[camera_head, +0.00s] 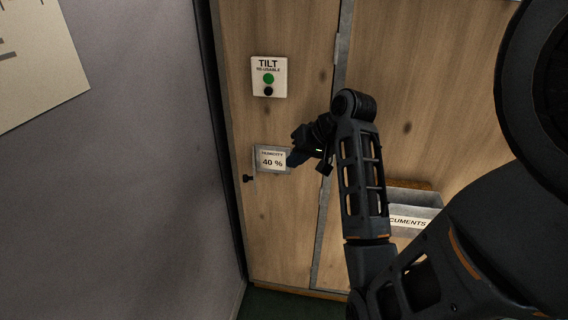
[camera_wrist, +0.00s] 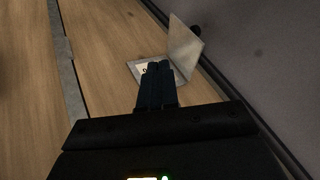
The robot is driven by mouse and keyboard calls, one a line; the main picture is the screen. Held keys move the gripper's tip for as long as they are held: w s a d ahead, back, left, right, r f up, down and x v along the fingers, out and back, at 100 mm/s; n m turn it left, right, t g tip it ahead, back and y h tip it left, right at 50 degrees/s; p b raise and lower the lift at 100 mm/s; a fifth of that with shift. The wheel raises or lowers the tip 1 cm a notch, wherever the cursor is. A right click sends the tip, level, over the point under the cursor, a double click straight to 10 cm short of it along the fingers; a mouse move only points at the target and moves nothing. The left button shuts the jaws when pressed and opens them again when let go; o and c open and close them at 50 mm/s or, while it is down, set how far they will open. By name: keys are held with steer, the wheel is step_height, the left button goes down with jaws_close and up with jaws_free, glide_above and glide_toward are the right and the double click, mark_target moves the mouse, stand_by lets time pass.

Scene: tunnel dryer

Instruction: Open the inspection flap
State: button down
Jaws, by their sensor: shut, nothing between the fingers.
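The inspection flap (camera_head: 254,184) stands swung out from the wooden door, hinged on the left side of its small frame. I see it nearly edge-on, with a black knob (camera_head: 247,178) on its outer side. The opening shows a display (camera_head: 272,160) reading "HUMIDITY 40 %". In the wrist view the flap (camera_wrist: 186,44) is a pale plate standing away from the wood, beyond my fingertips. My gripper (camera_head: 292,160) is shut and empty at the right edge of the display. In the wrist view my gripper (camera_wrist: 160,66) hides part of the display (camera_wrist: 140,70); whether it touches anything I cannot tell.
A "TILT" sign (camera_head: 269,77) with a green and a black dot sits above the flap. A grey document holder (camera_head: 412,212) is at the right, behind my arm. A grey wall (camera_head: 130,180) rises close on the left.

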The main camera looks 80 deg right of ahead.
steer(key=w+f, duration=0.6)
steer(key=w, duration=0.2)
steer(key=shift+w+f+p, duration=0.35)
steer(key=shift+f+p, duration=0.05)
